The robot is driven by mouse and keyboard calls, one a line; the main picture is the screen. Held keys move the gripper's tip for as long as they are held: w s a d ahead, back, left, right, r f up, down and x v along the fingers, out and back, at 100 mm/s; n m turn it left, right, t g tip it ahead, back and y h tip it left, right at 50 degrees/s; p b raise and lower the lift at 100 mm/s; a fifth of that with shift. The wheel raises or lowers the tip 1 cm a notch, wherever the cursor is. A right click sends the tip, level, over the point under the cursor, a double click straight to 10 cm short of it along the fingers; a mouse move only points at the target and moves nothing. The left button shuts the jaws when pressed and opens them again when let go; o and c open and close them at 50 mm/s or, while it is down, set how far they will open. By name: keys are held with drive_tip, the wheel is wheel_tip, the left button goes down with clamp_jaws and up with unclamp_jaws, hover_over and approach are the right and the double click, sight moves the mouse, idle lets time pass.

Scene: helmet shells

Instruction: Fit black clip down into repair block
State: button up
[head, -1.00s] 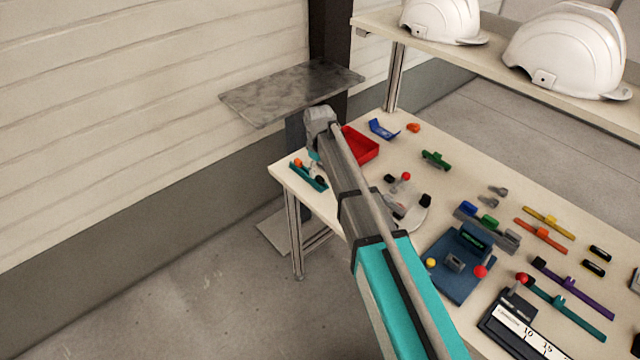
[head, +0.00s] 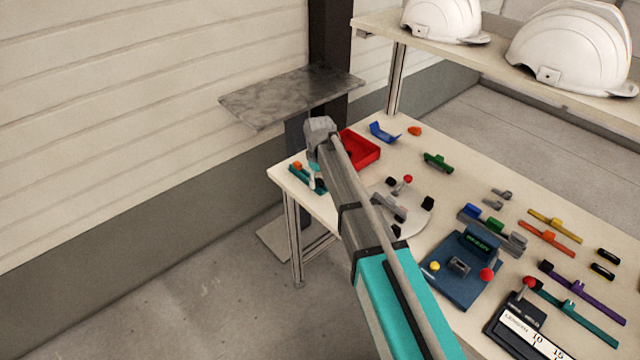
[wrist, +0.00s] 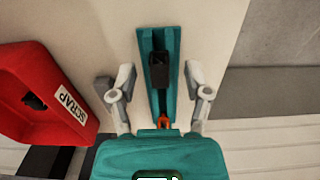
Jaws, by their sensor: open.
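The repair block (wrist: 144,48) is a long teal channel, upright in the wrist view. The black clip (wrist: 160,70) lies over its groove near the middle; I cannot tell how deep it sits. An orange piece (wrist: 164,122) shows nearer my wrist. My gripper (wrist: 160,80) is open, its grey fingers on either side of the block and clip with gaps to both. In the head view the block (head: 297,173) is at the table's left corner, partly hidden by my arm, and the clip is hard to make out.
A red scrap bin (wrist: 58,62) with a black piece inside stands left of the block in the wrist view. The table edge is close on the block's other side. A round grey plate (head: 415,215) and a blue fixture (head: 465,280) stand farther right in the head view.

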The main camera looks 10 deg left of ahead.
drive_tip(key=c, duration=0.8)
drive_tip(key=shift+c, duration=0.2)
drive_tip(key=shift+r, duration=0.15)
wheel_tip(320, 180, up, 3)
drive_tip(key=p, duration=0.3)
drive_tip(key=s+d+r+p, duration=0.2)
drive_tip(key=s+r+p, duration=0.3)
drive_tip(key=s, duration=0.1)
drive_tip(key=s+d+r+p, duration=0.3)
drive_tip(key=s+r+p, duration=0.1)
drive_tip(key=s, duration=0.3)
drive_tip(key=shift+d+r+p, duration=0.3)
drive_tip(key=shift+r+p, duration=0.05)
drive_tip(key=shift+p, duration=0.15)
drive_tip(key=shift+w, duration=0.2)
